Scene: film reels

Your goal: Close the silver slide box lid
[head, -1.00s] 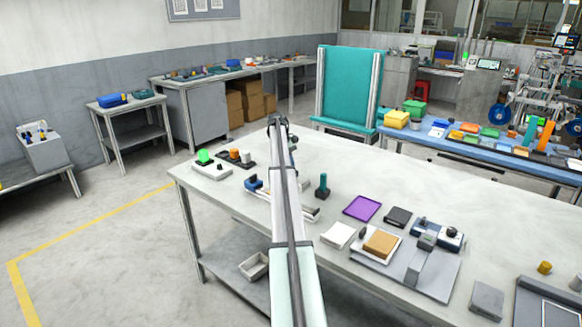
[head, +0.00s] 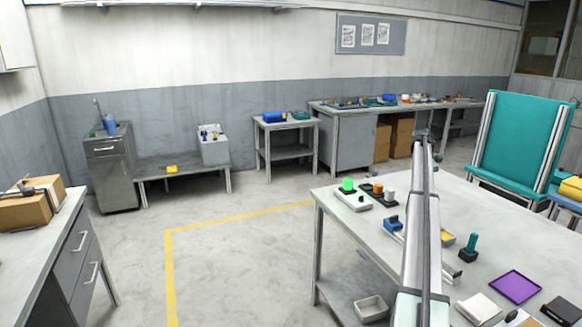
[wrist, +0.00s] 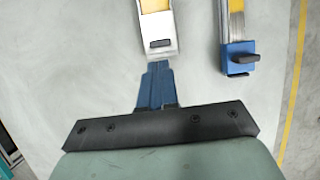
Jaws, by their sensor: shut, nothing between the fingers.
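The silver slide box (wrist: 171,28) is at the top of the wrist view, cut off by the frame edge. Its yellow inside shows beyond a pale lid section with a dark handle (wrist: 160,43), so it stands at least partly open. My gripper (wrist: 157,66) is shut and empty, its blue fingertips just short of the box's near end. I cannot tell whether they touch it. In the head view the box is partly hidden behind my arm; its yellow inside (head: 447,238) shows to the arm's right. My fingers cannot be made out there.
A blue-ended slide box (wrist: 238,52) with a dark handle lies to the right in the wrist view. A teal-handled tool (head: 469,246), a purple tray (head: 515,286) and a green-topped item (head: 348,185) are on the worktable. Bare tabletop lies left of my gripper.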

